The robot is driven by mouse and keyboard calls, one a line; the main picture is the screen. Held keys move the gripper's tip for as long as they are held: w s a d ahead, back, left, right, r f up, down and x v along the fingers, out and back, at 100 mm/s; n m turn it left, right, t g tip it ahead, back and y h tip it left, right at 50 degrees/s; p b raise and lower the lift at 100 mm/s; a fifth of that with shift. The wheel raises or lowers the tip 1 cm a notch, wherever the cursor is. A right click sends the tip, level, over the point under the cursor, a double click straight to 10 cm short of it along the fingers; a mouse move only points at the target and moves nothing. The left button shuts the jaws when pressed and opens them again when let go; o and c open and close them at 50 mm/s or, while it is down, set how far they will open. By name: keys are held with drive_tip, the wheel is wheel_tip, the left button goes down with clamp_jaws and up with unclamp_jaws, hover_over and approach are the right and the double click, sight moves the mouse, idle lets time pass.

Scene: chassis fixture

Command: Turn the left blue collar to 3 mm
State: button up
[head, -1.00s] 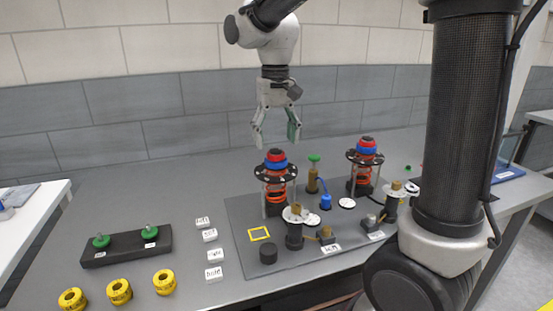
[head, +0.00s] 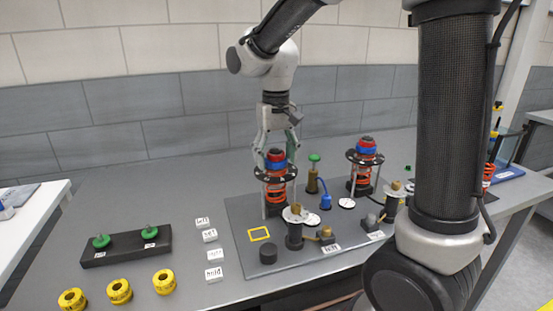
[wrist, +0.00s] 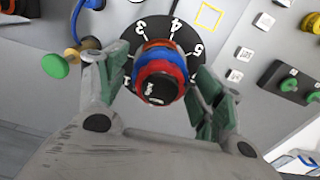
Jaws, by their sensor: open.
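The left blue collar (head: 276,165) sits under a red ring (head: 276,156) with a black cap, above a black dial plate on the left spring stand. In the wrist view the blue collar (wrist: 157,51) shows as a thin band beside the red ring (wrist: 166,66). The dial plate (wrist: 188,38) there has white numbers; 3, 4 and 5 can be read. My gripper (head: 277,152) is open, pointing down, with its fingers on either side of the collar stack. In the wrist view the fingers stand apart from the stack; which height they reach is unclear.
A second spring stand with a blue collar (head: 366,151) is to the right. Yellow rings (head: 119,291), white labels and a black block with green knobs (head: 127,246) lie left.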

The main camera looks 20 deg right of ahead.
drive_tip(key=n, duration=1.3)
drive_tip(key=shift+n, duration=0.4)
drive_tip(key=n, duration=0.8)
drive_tip(key=shift+n, duration=0.3)
drive_tip(key=c, duration=1)
drive_tip(key=shift+o, duration=0.2)
drive_tip(key=m, duration=0.3)
drive_tip(key=shift+m, duration=0.4)
drive_tip(key=m, duration=0.9)
drive_tip(key=shift+m, duration=0.3)
drive_tip(key=m, duration=0.3)
drive_tip(key=shift+f+m, duration=0.1)
drive_tip(key=shift+m, duration=0.3)
drive_tip(key=o, duration=1)
drive_tip(key=shift+c, duration=0.2)
